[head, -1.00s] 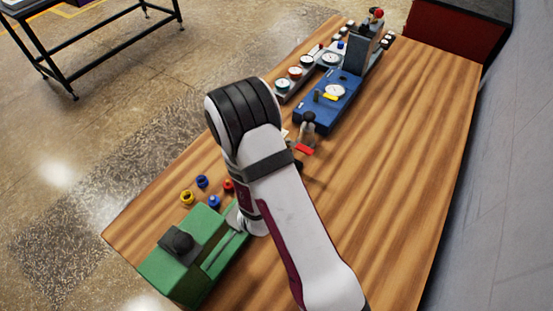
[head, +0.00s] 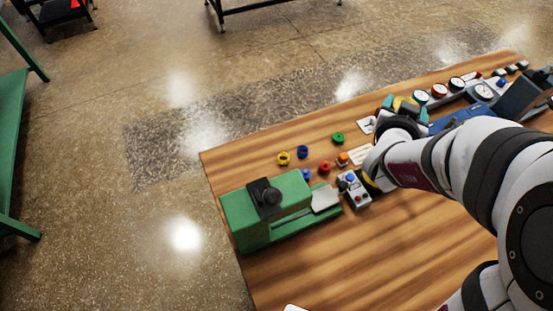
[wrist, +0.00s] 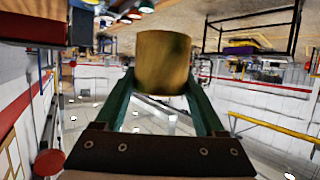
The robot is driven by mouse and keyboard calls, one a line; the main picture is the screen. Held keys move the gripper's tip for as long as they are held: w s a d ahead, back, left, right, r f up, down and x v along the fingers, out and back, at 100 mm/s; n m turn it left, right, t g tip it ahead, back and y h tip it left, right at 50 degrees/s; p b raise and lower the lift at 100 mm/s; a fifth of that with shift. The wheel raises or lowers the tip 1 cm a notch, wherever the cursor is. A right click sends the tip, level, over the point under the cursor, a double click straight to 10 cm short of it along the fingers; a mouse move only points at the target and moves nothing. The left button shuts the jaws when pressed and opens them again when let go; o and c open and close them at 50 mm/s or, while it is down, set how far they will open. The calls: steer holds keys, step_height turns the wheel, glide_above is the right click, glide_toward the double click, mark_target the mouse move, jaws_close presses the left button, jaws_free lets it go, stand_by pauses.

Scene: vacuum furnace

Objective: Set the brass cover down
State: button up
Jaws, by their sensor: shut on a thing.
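The brass cover (wrist: 163,60) is a dull yellow cylinder between the two green fingers of my gripper (wrist: 164,84) in the wrist view. My gripper is shut on it. In the head view, my gripper (head: 402,108) is over the far side of the wooden bench, left of the row of dials. A bit of the brass cover (head: 403,101) shows between the teal fingers. My wrist hides part of the bench below, and I cannot tell how high the cover is held.
A green machine (head: 268,205) stands at the bench's left end. A small grey box with buttons (head: 355,190) sits near my wrist. Several coloured rings, including a yellow one (head: 284,158), lie behind. Dials (head: 439,90) stand at the right. The front wood is clear.

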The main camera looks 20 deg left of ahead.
steer(key=shift+n+y, duration=0.6)
steer(key=shift+y, duration=0.1)
steer(key=r, duration=0.5)
steer(key=shift+s+a, duration=0.2)
steer(key=shift+s, duration=0.05)
steer(key=w+a+f, duration=0.1)
steer(key=w+a, duration=0.1)
steer(key=a, duration=0.7)
steer(key=w+a+f, duration=0.1)
steer(key=w+a, duration=0.2)
steer(key=a, duration=0.5)
steer(key=s+a+f+m+h, duration=0.4)
steer(key=s+a+f, duration=0.8)
steer(key=s+f, duration=0.15)
steer(key=shift+g, duration=0.4)
step_height(320, 180, down, 11)
steer(key=shift+d+f, duration=0.15)
steer(key=shift+f, duration=0.1)
